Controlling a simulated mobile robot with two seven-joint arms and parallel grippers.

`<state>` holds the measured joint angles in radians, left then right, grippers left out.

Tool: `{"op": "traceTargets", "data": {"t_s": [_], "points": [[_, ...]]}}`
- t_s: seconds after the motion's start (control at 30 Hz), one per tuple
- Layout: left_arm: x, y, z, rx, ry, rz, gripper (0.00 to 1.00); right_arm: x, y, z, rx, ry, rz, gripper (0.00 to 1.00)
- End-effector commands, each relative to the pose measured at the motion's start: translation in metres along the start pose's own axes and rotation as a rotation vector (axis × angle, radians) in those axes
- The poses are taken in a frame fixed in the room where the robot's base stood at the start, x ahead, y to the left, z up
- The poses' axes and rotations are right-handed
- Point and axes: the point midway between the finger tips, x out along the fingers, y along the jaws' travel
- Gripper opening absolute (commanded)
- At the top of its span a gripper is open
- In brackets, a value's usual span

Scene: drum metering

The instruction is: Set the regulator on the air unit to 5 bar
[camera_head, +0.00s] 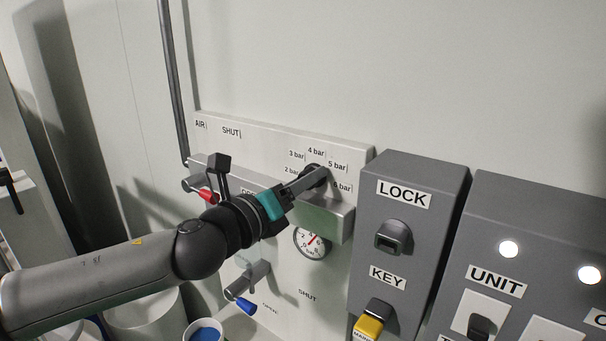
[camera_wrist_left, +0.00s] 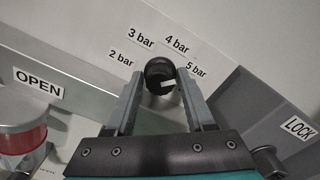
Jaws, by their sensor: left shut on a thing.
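The regulator knob (camera_head: 316,171) is a black round knob on the air unit's pale panel (camera_head: 270,140), ringed by labels from 2 bar to 6 bar. My left gripper (camera_head: 310,178) is shut on it, and in the left wrist view the fingers stand on either side of the knob (camera_wrist_left: 157,72). A white mark on the knob points to the right, on the 5 bar label's (camera_wrist_left: 196,70) side; its exact setting is hard to tell. The pressure gauge (camera_head: 311,243) below has a red needle tilted up and right; its reading is too small to tell. My right gripper is out of view.
A red-handled valve (camera_head: 207,195) sits left of the knob, partly behind my left arm. A blue-handled valve (camera_head: 243,303) is below. A grey LOCK and KEY box (camera_head: 425,175) stands close on the right, beside a UNIT box (camera_head: 540,225). The wall above is clear.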

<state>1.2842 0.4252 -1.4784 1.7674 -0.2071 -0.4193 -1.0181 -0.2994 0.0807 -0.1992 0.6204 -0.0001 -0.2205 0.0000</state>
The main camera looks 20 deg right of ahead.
Motion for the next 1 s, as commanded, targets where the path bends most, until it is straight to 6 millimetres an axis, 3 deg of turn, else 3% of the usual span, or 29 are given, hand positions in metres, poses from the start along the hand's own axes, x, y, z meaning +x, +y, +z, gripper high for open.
{"op": "traceTargets", "data": {"t_s": [0.73, 0.77, 0.9, 1.0], "points": [[0.0001, -0.0002, 0.0009, 0.089, -0.002, 0.000, 0.00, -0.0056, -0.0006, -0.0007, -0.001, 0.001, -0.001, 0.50], [0.0002, -0.0002, 0.0009, 0.089, -0.002, 0.000, 0.56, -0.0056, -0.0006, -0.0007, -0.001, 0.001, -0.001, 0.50], [0.0001, -0.0003, 0.0008, 0.089, -0.002, 0.000, 0.72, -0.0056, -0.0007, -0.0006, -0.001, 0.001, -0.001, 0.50], [0.0001, -0.0003, 0.0006, 0.088, -0.001, 0.000, 0.73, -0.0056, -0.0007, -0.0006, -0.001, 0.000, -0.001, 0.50]]}}
